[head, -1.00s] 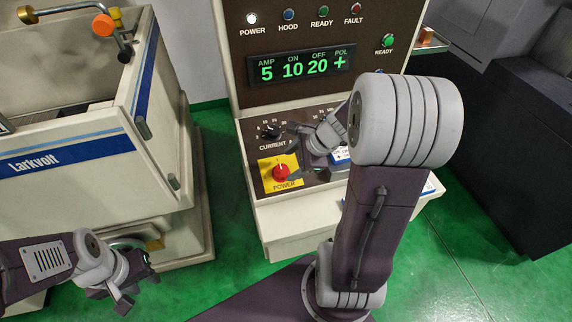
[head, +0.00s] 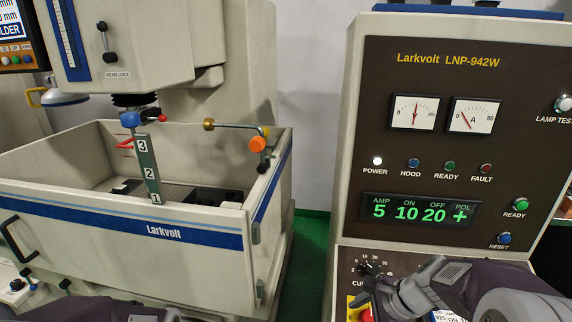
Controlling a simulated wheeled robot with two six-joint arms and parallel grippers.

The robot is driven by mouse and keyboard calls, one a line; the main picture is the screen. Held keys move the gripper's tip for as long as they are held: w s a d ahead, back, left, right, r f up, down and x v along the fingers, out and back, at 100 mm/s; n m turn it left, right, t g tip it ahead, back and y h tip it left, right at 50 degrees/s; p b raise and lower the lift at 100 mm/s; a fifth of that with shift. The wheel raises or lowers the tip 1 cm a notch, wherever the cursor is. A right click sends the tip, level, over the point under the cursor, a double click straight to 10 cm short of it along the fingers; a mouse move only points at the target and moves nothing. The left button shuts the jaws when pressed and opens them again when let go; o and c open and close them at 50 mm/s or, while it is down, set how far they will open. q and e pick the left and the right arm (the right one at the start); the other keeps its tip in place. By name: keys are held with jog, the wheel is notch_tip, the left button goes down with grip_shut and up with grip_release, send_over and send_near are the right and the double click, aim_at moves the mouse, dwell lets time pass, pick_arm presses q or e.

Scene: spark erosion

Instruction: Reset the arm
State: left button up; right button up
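My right gripper (head: 367,299) is at the lower right, in front of the control panel's lower knob area. Its fingers look spread, with nothing seen between them, and it overlaps the current knob (head: 372,269) and the red power button (head: 366,315) in the picture. I cannot tell whether it touches the panel. My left arm (head: 88,309) shows only as a sliver at the bottom edge, below the machine tank; its gripper is mostly cut off and its fingers cannot be made out.
The Larkvolt control cabinet (head: 420,100) stands right, with two gauges, lamps and a lit display (head: 420,211). The open tank (head: 90,216) with a numbered scale (head: 148,170) stands left, under the machine head (head: 125,45). A green-floored gap (head: 308,255) separates them.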

jog(key=s+a+f+n+g+h, duration=0.1)
jog(key=s+f+n, duration=0.1)
jog(key=n, duration=0.2)
jog(key=s+a+f+n+g+h, duration=0.1)
jog(key=s+a+f+n, duration=0.1)
jog(key=s+n, duration=0.1)
jog(key=s+a+f+n+g, duration=0.1)
jog(key=s+f+n, duration=0.1)
jog(key=n, duration=0.3)
jog(key=shift+s+a+n+h, duration=0.25)
jog(key=shift+s+n+h, duration=0.15)
jog(key=shift+s, duration=0.1)
jog(key=d+n, duration=0.1)
jog(key=n, duration=0.1)
jog(key=d+f+n+h, duration=0.1)
jog(key=n, duration=0.1)
jog(key=shift+s+d, duration=0.15)
jog(key=shift+d, duration=0.05)
jog(key=shift+w+d+n+t, duration=0.2)
jog(key=shift+w+n+t, duration=0.15)
jog(key=shift+n, duration=0.35)
